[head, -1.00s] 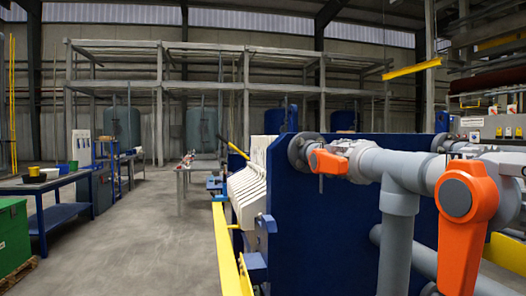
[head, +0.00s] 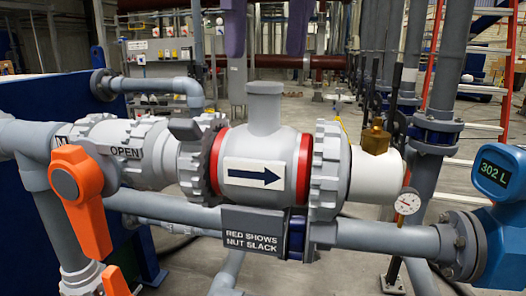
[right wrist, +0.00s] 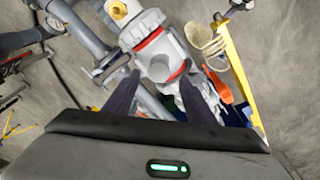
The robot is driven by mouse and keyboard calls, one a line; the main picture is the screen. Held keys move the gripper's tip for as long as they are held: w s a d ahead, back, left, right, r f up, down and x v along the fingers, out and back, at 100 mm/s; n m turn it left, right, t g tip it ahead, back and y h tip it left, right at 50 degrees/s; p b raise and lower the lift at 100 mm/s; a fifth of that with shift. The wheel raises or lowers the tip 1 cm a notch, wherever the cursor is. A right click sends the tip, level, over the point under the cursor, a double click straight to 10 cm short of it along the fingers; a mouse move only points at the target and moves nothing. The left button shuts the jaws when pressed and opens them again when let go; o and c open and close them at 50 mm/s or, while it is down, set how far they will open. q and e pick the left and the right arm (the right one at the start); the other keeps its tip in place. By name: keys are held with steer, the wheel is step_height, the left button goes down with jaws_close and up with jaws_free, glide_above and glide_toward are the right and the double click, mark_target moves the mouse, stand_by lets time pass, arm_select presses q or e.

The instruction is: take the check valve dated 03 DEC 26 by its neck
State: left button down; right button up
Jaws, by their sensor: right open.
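The check valve (head: 262,190) is a grey body in the pipe line with a dark arrow pointing right on a white label. Its neck (head: 265,110) is a short upright stub on top. A red ring shows at each end, beside large ribbed union nuts. I can read no date on it. My right gripper (head: 267,50) is open and empty; its two dark fingers hang down at the top of the head view, above the neck and apart from it. In the right wrist view, the neck (right wrist: 166,70) shows between the fingertips. My left gripper is not in view.
An orange-handled valve (head: 75,185) marked OPEN sits to the left. A plate (head: 253,235) below reads RED SHOWS NUT SLACK. To the right are a brass fitting (head: 375,138), a gauge (head: 407,202) and a blue meter (head: 500,175) showing 302 L. Pipes run close around the valve.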

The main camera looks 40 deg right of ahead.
mark_target(266, 84)
steer(key=shift+w+d+f, duration=0.1)
steer(key=shift+w+f, duration=0.1)
steer(key=shift+f, duration=1.15)
steer(key=shift+w+f, duration=0.2)
steer(key=shift+f, duration=1.2)
steer(key=shift+w+d+f, duration=0.1)
steer(key=shift+w+f, duration=0.1)
steer(key=shift+f, duration=1.15)
steer(key=c, duration=1.1)
